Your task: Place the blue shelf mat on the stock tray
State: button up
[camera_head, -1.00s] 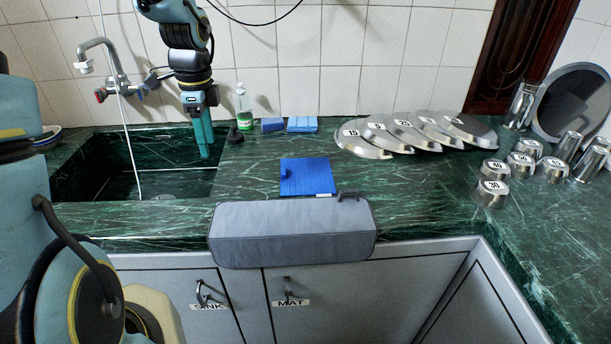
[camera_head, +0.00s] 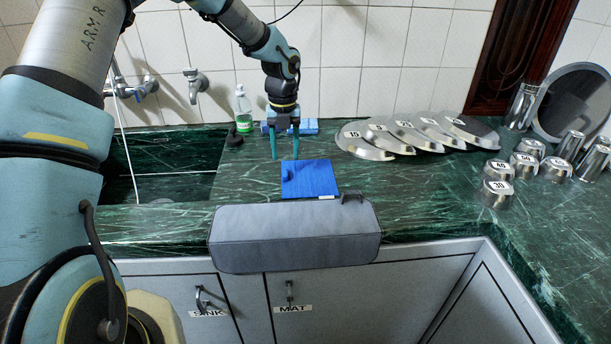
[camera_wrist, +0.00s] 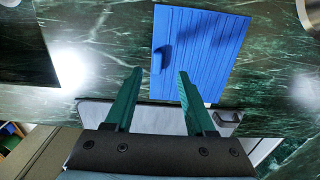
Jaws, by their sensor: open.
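The blue shelf mat (camera_head: 312,180) lies flat on the green marble counter, just behind the long grey block at the front edge. In the wrist view the mat (camera_wrist: 205,50) shows ridges and a small raised blue tab on one side. My gripper (camera_head: 284,148) is open and empty, pointing down behind the mat's left part. In the wrist view its green fingers (camera_wrist: 160,80) are apart, and the mat lies beyond them. I cannot tell for sure which thing is the stock tray; the grey block (camera_head: 290,240) has a dark clip on its top right.
Several steel lids (camera_head: 380,145) lean at the back right, with steel cups (camera_head: 497,194) further right. A green bottle (camera_head: 243,115) and light blue items (camera_head: 309,127) stand by the wall. The sink (camera_head: 170,160) opens at left. The counter right of the mat is clear.

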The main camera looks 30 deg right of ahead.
aim_at(285, 172)
jog(key=shift+s+a+f+p, duration=0.15)
jog(key=shift+f+p, duration=0.45)
jog(key=shift+f, duration=0.85)
jog(key=shift+a+f+p, duration=0.1)
jog(key=shift+f+p, duration=0.45)
jog(key=shift+f, duration=0.85)
grip_shut()
